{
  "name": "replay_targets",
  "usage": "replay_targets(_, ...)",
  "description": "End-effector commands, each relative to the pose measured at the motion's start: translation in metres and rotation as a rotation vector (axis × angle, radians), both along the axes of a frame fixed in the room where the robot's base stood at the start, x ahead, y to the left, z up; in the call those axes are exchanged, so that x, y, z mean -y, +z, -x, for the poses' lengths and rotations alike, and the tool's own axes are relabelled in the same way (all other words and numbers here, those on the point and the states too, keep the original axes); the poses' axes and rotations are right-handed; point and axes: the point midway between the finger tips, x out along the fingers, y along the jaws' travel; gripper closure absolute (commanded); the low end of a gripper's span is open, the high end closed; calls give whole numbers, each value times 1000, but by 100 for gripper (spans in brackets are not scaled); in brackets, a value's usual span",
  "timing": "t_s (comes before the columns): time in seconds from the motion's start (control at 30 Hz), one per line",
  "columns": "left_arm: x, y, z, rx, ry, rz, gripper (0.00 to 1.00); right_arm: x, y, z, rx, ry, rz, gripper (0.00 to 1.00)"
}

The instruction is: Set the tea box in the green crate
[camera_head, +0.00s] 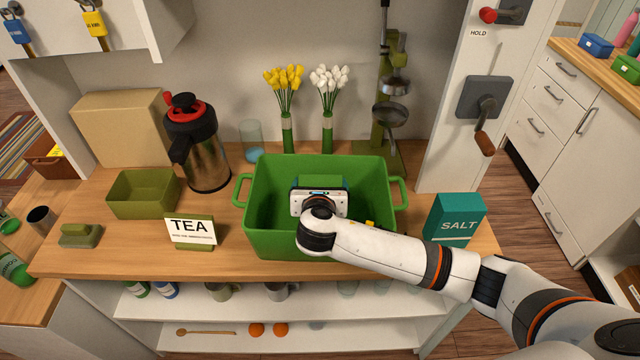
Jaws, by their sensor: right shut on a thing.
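The green crate (272,246) stands open at the middle of the wooden counter. My right gripper (321,188) reaches down into it from the front right. It is shut on a small green box with a teal edge, which I take for the tea box (321,181). The box is inside the crate's walls, with much of it hidden behind the gripper. I cannot tell whether it touches the crate's floor. My left gripper is not in view.
A TEA sign (191,231), an olive bin (143,194) and a steel jug (204,155) stand left of the crate. A teal SALT box (455,217) stands at right. Vases with yellow (287,130) and white flowers (327,130) stand behind. A small yellow thing (370,224) shows at the crate's front right.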

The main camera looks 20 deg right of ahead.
Motion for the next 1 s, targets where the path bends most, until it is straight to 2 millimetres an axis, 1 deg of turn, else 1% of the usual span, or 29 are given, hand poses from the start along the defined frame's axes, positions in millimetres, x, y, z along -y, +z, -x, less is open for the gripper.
replay_targets(0.2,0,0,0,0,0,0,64,0,-1,0,2,1,-1,50)
replay_targets(0.23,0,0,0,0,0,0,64,0,-3,0,-1,0,0,8)
replay_targets(0.27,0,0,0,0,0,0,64,0,-2,0,-1,0,0,3)
replay_targets(0.3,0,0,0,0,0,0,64,0,-2,0,-1,0,0,0)
replay_targets(0.57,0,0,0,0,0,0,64,0,1,0,1,1,-1,0)
replay_targets(0.67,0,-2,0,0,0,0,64,-4,3,9,1,2,-2,0)
replay_targets(0.77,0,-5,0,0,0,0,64,-9,9,24,-1,3,-4,0)
replay_targets(1.0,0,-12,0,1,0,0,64,-26,30,70,0,4,-4,0)
